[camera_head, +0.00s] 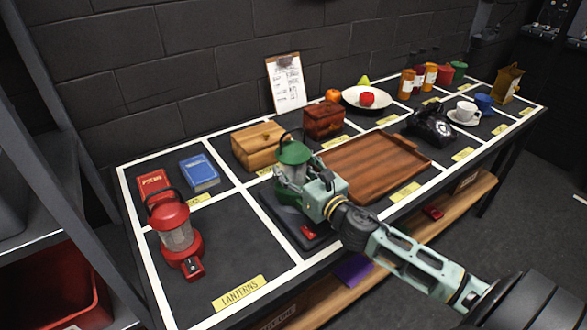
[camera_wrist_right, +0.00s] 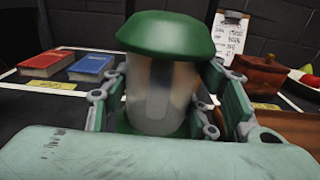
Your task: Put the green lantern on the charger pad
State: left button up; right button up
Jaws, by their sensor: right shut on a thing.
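The green lantern (camera_head: 292,154) has a domed green cap and a clear body. My right gripper (camera_head: 304,187) is shut on its body, and the right wrist view shows the lantern (camera_wrist_right: 158,95) upright between the two fingers (camera_wrist_right: 160,108). The black charger pad (camera_head: 284,222) is under and around the lantern, with a red part at its front. The gripper hides much of the pad, and I cannot tell whether the lantern's base touches it. My left gripper is not in view.
A red lantern (camera_head: 176,237) stands at left in the area labelled LANTERNS. A wooden box (camera_head: 258,147) is close behind the green lantern, and a brown tray (camera_head: 372,165) lies just right of it. Red (camera_head: 155,185) and blue (camera_head: 199,172) books lie at back left.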

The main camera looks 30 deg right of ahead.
jog(key=o, duration=1.7)
jog(key=s+b, duration=0.1)
jog(key=s, duration=0.5)
jog(key=s+b, duration=0.1)
jog(key=s, duration=0.5)
jog(key=shift+d+r, duration=0.1)
jog(key=shift+d, duration=0.1)
